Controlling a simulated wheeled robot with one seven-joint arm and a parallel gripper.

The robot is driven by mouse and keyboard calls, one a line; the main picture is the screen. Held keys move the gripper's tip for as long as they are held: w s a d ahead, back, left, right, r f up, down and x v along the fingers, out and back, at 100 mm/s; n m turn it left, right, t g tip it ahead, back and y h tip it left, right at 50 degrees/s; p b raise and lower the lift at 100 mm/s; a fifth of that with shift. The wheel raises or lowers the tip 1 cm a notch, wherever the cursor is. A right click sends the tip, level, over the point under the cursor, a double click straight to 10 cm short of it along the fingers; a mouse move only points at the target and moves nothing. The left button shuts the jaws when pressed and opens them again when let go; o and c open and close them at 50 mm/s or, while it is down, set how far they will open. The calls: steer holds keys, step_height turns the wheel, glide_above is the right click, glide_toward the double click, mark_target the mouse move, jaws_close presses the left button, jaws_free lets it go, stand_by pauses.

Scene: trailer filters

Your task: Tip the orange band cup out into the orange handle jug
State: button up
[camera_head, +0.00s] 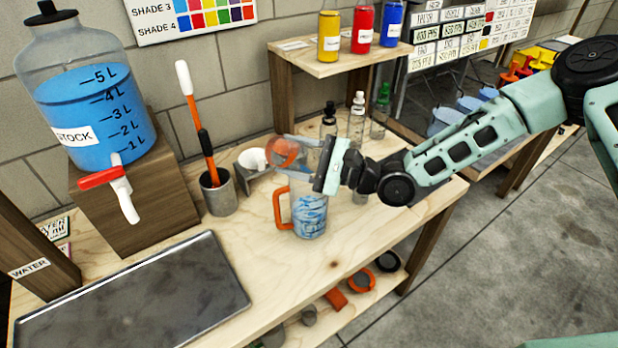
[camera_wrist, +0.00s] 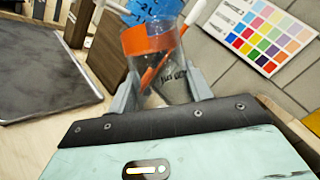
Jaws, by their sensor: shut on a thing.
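The orange band cup (camera_head: 283,153) is clear, with an orange band near its left end. My gripper (camera_head: 312,163) is shut on it and holds it well tilted, nearly on its side, above the bench. The cup also shows between the fingers in the wrist view (camera_wrist: 150,62). I cannot tell whether anything is left in it. The orange handle jug (camera_head: 310,212) stands upright on the bench just below the cup and gripper. It is clear with blue and white patches, and its orange handle points left. My gripper hides part of the space above its mouth.
A blue STOCK tank (camera_head: 85,110) with a red-handled tap stands at the left. A grey pot (camera_head: 218,193) with an orange-handled tool stands behind. A white cup-like piece (camera_head: 252,160) and clear bottles (camera_head: 357,118) are near the gripper. A dark tray (camera_head: 140,295) covers the front left.

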stand_by(0.3)
steer(key=n, duration=0.1)
steer(key=s+a+f+n+h, duration=0.1)
steer(key=n, duration=0.1)
steer(key=s+f+n+h, duration=0.1)
steer(key=shift+a+f+g, duration=0.1)
steer(key=shift+a+g, duration=0.2)
